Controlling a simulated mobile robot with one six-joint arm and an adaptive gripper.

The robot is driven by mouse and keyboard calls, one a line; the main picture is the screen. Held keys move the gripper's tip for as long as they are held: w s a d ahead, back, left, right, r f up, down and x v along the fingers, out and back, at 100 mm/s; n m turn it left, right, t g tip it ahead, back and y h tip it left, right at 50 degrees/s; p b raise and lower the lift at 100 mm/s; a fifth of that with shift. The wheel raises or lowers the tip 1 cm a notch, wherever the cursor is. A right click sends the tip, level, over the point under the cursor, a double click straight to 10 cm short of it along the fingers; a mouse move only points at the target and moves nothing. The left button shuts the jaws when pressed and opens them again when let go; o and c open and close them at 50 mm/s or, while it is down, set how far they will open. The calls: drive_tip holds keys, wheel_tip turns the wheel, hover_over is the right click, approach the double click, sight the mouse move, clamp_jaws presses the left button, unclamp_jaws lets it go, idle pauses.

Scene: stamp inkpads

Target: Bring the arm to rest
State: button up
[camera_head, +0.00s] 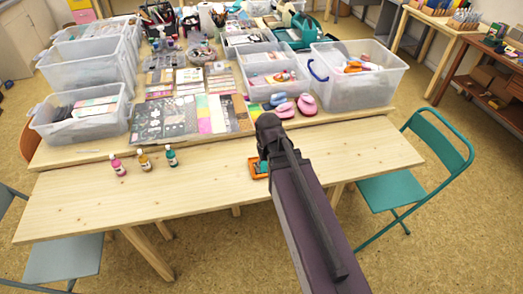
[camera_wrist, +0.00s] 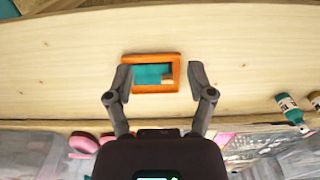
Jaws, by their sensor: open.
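In the head view my arm reaches over the table's front part. It hides most of the orange tray (camera_head: 256,174), of which only the left part shows. The gripper's fingers are hidden there.
The table (camera_head: 205,195) is mostly bare in front. Clear bins (camera_head: 355,90), pink punches (camera_head: 307,104) and paper sheets crowd the raised back. A teal chair (camera_head: 400,185) stands at right.

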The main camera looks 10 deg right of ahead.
drive_tip(key=s, duration=0.3)
drive_tip(key=shift+s, duration=0.3)
wheel_tip(320, 180, up, 4)
drive_tip(key=p, duration=0.4)
drive_tip(key=shift+r, duration=0.1)
idle(1.1)
